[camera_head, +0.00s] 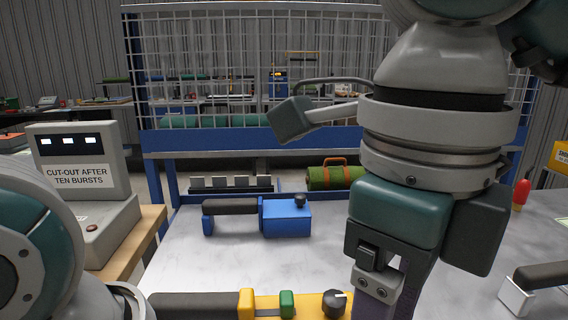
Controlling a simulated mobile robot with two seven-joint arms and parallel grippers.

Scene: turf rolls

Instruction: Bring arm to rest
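My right arm comes down from the upper right. Its gripper (380,290) points down over the table at the bottom right of centre; the fingertips run past the lower edge, so I cannot tell if it is open or shut. My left arm shows only as rounded teal and grey links at the lower left; its gripper is out of view. A yellow tool (268,305) with a green button, a dark knob and a black handle lies at the front, partly cut off and close beside the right gripper; contact is unclear. A blue tool (285,218) with a black handle lies farther back, apart.
The pale table (215,265) is clear between the tools. A black-handled tool (515,297) lies at the right edge, a red bottle (521,193) behind it. A grey box (78,165) reads "CUT-OUT AFTER TEN BURSTS". A green roll (330,178) lies at the back before a blue-framed mesh (215,70).

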